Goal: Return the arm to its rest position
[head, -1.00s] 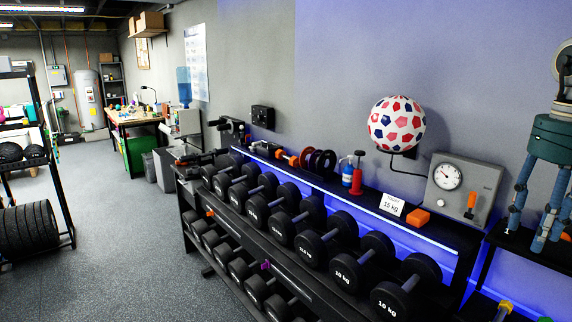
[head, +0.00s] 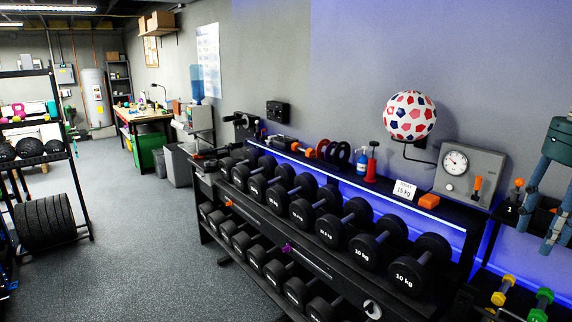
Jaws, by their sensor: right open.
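My right gripper (head: 537,238) hangs at the right edge of the head view, with a teal body and blue-grey fingers pointing down. Its fingers are spread apart, with nothing seen between them. It shows in front of the grey wall, over the right end of the shelf area; how far it is from the shelf I cannot tell. Part of the gripper and its arm are cut off by the picture edge. My left gripper is not in view.
A dumbbell rack (head: 268,226) runs along the wall. A patterned ball (head: 410,116) sits on a wall bracket. Open floor (head: 140,245) lies left.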

